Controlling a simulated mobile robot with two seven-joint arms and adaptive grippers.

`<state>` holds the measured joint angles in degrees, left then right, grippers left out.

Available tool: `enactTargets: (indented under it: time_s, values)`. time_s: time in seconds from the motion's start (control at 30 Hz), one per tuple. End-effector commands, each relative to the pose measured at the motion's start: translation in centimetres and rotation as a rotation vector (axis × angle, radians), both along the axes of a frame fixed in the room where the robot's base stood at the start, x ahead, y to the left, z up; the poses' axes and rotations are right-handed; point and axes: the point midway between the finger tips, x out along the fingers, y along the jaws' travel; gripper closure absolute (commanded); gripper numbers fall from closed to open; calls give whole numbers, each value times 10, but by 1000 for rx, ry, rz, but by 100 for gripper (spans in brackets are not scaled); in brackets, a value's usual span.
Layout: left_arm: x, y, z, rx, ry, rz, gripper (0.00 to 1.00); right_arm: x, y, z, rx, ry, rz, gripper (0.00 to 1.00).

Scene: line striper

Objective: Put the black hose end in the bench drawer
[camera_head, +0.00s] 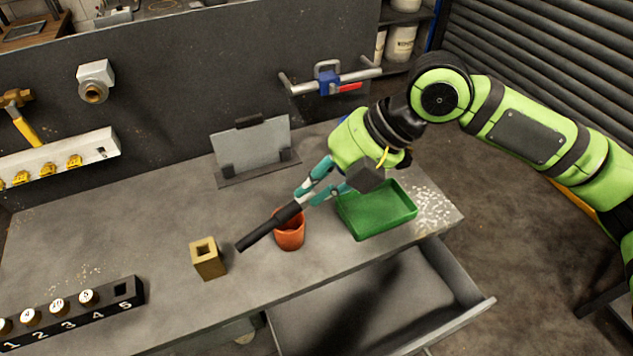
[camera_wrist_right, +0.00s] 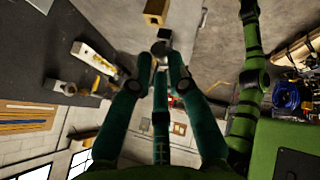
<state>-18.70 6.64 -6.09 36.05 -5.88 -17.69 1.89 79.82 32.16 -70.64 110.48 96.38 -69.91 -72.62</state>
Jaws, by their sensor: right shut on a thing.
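The black hose end (camera_head: 259,231) is a dark tube held tilted in my right gripper (camera_head: 302,202); its free end points down and left. It crosses in front of the rim of the orange cup (camera_head: 290,235), and I cannot tell how high above the bench it is. In the right wrist view my right gripper (camera_wrist_right: 160,75) is shut on the dark hose end (camera_wrist_right: 160,47). The bench drawer (camera_head: 375,310) is pulled open below the bench's front edge, and its visible inside looks empty. My left gripper is not in view.
The bench (camera_head: 150,235) bears a green tray (camera_head: 378,212) right of the cup, a brass block (camera_head: 207,259) to the left, a numbered black rack (camera_head: 75,315) at front left and a grey plate stand (camera_head: 252,148) behind. A panel with tools stands at the back.

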Motion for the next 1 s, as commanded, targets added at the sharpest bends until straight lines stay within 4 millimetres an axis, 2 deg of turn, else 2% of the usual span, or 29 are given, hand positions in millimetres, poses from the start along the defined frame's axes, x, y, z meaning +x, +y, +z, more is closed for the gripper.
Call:
enactTargets:
  time_s: [0.03,0.1,0.2,0.27,0.37,0.47,0.67,0.8,1.0]
  values:
    - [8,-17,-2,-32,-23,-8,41,0,0,0,1,0,0,100]
    - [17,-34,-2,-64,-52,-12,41,0,0,0,1,0,0,100]
    - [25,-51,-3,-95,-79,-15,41,0,0,0,1,0,0,100]
    - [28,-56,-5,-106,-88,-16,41,0,-1,-2,0,0,-2,100]
    - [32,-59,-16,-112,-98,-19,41,-1,-8,-17,-1,3,-17,100]
    - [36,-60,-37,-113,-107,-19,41,-2,-24,-44,0,5,-52,100]
    - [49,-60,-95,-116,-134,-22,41,-9,-84,-127,-5,8,-185,100]
    - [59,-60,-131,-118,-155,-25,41,-22,-128,-181,-8,7,-276,100]
    - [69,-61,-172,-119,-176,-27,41,-46,-175,-240,-10,5,-348,100]
